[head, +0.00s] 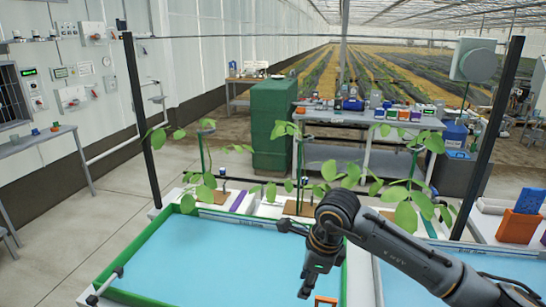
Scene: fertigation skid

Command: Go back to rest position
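My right gripper (306,288) comes in from the lower right on its dark arm. It points down over the right edge of the blue tray (215,255) with the green rim. Its fingertips are dark and small, so I cannot tell whether they are open or shut, and I see nothing clearly held. An orange piece (326,300) shows just beside and below the fingertips, cut off by the bottom edge.
Leafy seedlings (297,170) stand in a row behind the trays. Dark posts (143,120) rise at both sides. An orange holder with a blue panel (518,227) stands at right. The blue tray surface is clear.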

